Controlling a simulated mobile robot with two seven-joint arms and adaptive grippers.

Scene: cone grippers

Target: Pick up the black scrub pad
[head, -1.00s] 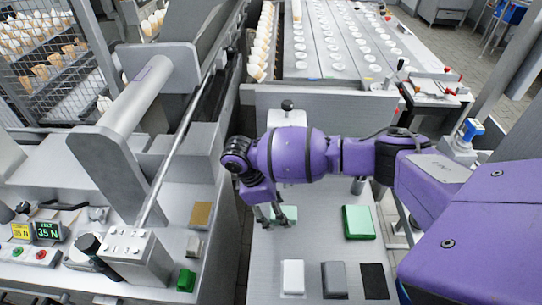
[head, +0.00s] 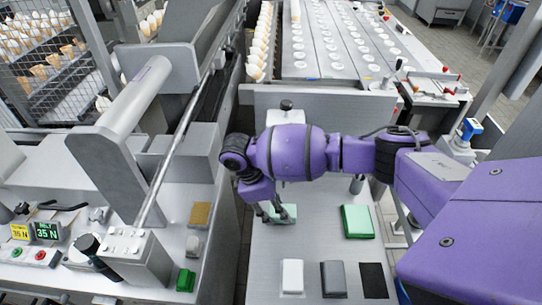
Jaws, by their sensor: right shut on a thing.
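The black scrub pad (head: 374,281) appears as a flat black rectangle at the front right of the metal worktop (head: 318,240), at the end of a row. My right gripper (head: 277,216) points down at the left of the worktop, behind that row and well apart from the black pad. It is shut on a pale green pad (head: 289,212), which is partly hidden by the fingers. I cannot tell whether this pad is lifted. My left gripper is not in view.
A white block (head: 292,277) and a grey block (head: 334,280) stand left of the black pad. A thicker green block (head: 358,222) lies behind them. A machine with a metal roller (head: 135,95) stands at the left. The worktop's middle is clear.

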